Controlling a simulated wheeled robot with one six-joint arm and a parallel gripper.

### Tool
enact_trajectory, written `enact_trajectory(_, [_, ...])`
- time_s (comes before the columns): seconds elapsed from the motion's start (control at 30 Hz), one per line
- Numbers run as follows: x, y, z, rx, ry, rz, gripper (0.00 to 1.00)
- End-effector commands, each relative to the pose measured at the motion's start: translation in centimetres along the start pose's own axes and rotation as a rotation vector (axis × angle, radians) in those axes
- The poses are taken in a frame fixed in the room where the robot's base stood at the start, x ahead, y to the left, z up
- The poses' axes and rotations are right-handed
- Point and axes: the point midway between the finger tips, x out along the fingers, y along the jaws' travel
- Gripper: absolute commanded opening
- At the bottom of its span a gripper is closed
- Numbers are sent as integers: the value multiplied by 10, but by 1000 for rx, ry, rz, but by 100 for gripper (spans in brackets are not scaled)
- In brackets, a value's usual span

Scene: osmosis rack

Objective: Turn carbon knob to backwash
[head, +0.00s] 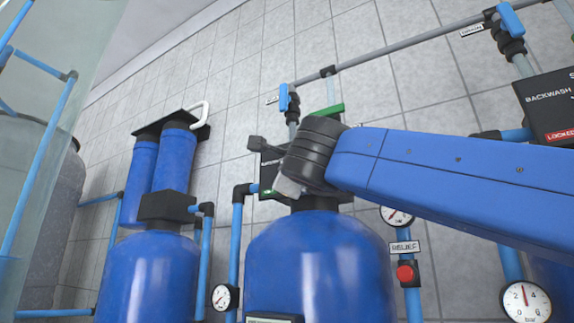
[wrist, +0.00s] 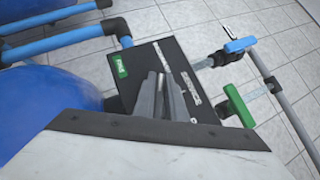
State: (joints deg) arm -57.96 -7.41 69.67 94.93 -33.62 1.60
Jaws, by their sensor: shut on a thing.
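My gripper (wrist: 165,98) is over the black valve head in the wrist view, its grey fingers close together, shut on the knob. The fingers hide most of the knob, so its exact angle cannot be told. In the head view the valve head (head: 271,172) sits atop the middle blue tank (head: 315,265), partly hidden behind my wrist.
A green handle (wrist: 240,105) and a blue valve handle (wrist: 240,45) stand close beside the valve head. Another black panel (head: 548,105) at right reads BACKWASH and has a red LOCKED tag (head: 560,135). Blue pipes and gauges (head: 222,296) flank the tanks.

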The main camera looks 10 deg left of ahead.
Motion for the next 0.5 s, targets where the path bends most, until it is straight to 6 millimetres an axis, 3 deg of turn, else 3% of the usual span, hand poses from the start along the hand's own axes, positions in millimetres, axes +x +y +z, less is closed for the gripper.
enact_trajectory(0.37, [1, 1, -1, -4, 3, 3, 0])
enact_trajectory(0.4, [1, 1, -1, -4, 3, 3, 18])
enact_trajectory(0.47, [1, 1, -1, -3, 3, 3, 30])
enact_trajectory(0.5, [1, 1, -1, -3, 2, 2, 30])
